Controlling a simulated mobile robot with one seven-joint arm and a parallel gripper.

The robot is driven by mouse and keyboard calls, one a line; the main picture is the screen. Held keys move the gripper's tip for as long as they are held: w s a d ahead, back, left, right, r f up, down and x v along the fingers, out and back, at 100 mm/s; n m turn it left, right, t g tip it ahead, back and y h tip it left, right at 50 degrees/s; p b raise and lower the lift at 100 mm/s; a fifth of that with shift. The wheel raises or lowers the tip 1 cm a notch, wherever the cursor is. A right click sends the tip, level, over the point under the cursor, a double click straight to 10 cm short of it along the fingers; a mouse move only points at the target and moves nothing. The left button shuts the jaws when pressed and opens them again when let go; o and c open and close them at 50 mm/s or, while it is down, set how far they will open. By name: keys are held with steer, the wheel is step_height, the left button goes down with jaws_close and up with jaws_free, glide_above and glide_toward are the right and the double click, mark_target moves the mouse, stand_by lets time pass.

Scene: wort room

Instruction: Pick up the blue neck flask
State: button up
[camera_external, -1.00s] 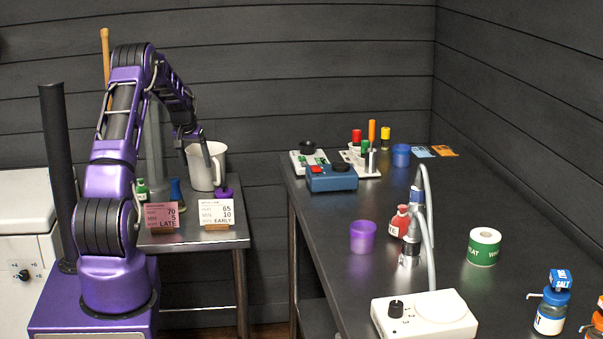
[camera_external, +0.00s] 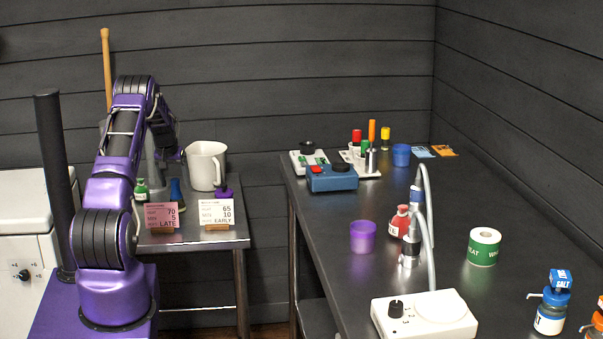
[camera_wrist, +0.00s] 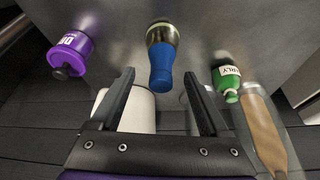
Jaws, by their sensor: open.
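The blue neck flask (camera_external: 177,192) stands on the small metal side table, behind the pink card in the external view. In the wrist view the flask (camera_wrist: 161,62) has a dark rounded body with a gold-toned band and a blue neck pointing towards me. My gripper (camera_wrist: 158,77) is open, with its two black fingers apart and nothing held between them. The flask's neck appears between the fingertips in the picture; whether it is within their reach I cannot tell. In the external view my gripper's fingers are hidden or too small to make out.
A white pitcher (camera_external: 206,165) stands right of the flask, and a green bottle (camera_external: 141,190) left of it. A purple bottle (camera_wrist: 70,52) shows in the wrist view. A pink card (camera_external: 161,215) and a white card (camera_external: 216,212) stand at the table's front.

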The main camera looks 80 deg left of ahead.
mark_target(177, 191)
steer(key=x, duration=0.5)
steer(key=shift+a+f+b, duration=0.1)
steer(key=shift+b, duration=0.2)
jaws_close()
